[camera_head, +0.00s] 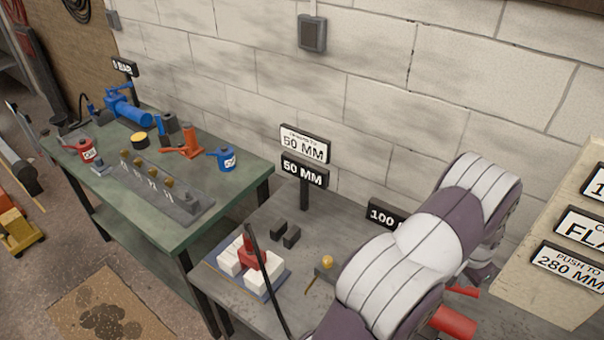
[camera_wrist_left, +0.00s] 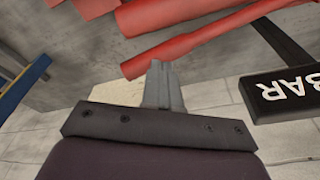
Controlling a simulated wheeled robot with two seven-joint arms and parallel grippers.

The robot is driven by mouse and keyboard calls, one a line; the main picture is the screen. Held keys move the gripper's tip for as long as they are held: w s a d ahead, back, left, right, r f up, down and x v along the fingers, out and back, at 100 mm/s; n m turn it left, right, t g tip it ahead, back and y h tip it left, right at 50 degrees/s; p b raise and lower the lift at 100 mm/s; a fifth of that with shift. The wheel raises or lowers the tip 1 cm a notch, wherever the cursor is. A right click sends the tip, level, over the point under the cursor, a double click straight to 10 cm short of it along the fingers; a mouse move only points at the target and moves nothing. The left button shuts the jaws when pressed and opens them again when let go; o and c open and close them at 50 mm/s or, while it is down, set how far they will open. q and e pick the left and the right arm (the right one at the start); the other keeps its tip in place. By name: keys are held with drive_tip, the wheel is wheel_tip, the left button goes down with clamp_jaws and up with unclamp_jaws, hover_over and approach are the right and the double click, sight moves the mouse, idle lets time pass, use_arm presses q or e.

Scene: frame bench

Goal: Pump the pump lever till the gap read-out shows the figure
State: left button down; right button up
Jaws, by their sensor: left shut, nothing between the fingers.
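Two signs stand on a post: a white card reading 50 MM (camera_head: 304,144), its small top line unclear, and below it the black gap read-out (camera_head: 305,171), also 50 MM. The red pump shows in part at the lower right (camera_head: 453,321), with a thin red bar, seemingly the pump lever (camera_head: 464,291); my arm hides the rest. In the left wrist view the lever (camera_wrist_left: 205,42) crosses above my left gripper (camera_wrist_left: 160,68), which is shut and empty, its tips at or very near the bar; contact is unclear. My right gripper is out of view.
A black sign (camera_head: 383,215) reads 100, partly hidden. Right is a board (camera_head: 556,289). A green bench (camera_head: 236,205) with tools stands left.

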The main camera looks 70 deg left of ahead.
use_arm(q)
wheel_tip(320, 180, down, 8)
drive_tip(key=b, duration=0.6)
drive_tip(key=shift+f, duration=0.1)
wheel_tip(320, 180, up, 8)
drive_tip(key=p, duration=0.6)
drive_tip(key=shift+r, duration=0.25)
drive_tip(key=shift+f, duration=0.15)
